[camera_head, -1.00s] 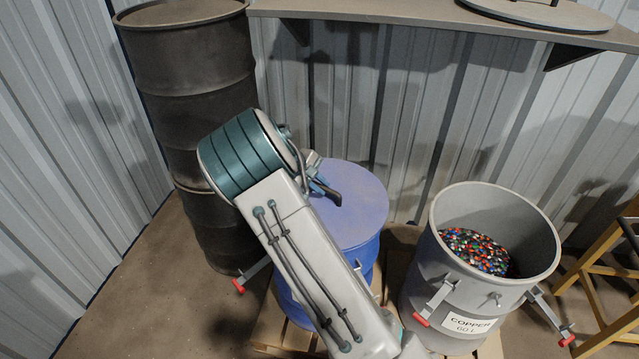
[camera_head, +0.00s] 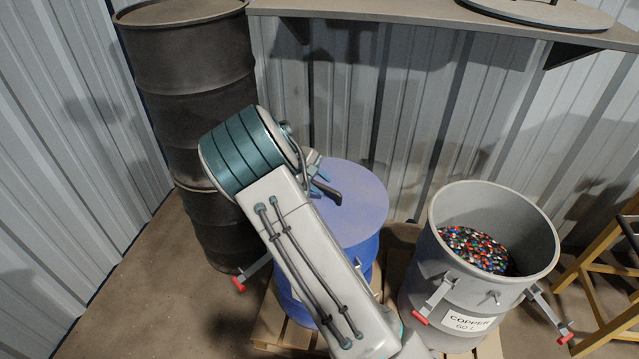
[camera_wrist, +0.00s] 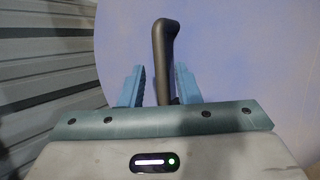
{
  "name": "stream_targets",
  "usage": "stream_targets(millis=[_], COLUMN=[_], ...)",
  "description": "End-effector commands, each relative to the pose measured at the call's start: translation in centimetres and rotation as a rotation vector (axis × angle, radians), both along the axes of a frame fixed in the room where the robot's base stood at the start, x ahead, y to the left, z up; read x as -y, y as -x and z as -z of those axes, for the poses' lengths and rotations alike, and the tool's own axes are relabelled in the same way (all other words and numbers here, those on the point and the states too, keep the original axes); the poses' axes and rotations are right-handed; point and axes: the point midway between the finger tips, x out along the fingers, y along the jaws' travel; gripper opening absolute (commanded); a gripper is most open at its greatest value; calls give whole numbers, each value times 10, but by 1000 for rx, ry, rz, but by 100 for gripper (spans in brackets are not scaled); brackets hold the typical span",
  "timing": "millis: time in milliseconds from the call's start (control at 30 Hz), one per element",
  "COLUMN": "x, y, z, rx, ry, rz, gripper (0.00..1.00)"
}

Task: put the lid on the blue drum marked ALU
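The round blue-violet lid (camera_head: 362,190) lies flat over the top of the blue drum (camera_head: 366,252), with no gap visible at the rim. My arm covers much of the drum's front, so its ALU marking cannot be read. The lid's dark bent handle (camera_head: 330,193) stands up from it; in the wrist view the handle (camera_wrist: 163,55) rises between the fingers. My gripper (camera_head: 317,180) is at the handle. In the wrist view my gripper (camera_wrist: 158,88) has its two blue fingers apart, with a clear gap on the left of the handle and little on the right.
A grey COPPER drum (camera_head: 440,270), open and holding coloured granules, stands to the right. A dark barrel (camera_head: 190,90) is behind left. A shelf (camera_head: 400,20) carries another lid (camera_head: 545,12). A red-tipped latch (camera_head: 252,273) sticks out left of the blue drum. A yellow stand (camera_head: 600,265) is far right.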

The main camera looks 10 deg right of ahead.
Motion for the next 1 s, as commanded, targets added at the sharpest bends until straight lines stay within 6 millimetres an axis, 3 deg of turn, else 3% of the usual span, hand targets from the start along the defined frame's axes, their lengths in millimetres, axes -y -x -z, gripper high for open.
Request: stream_targets(millis=[267,433,1000], x=[-1,-7,-74], y=[1,1,11], z=[2,-7,-99], rx=[-3,-2,1], ry=[-2,-2,-1], rz=[1,-2,-1], gripper=[39,39,39])
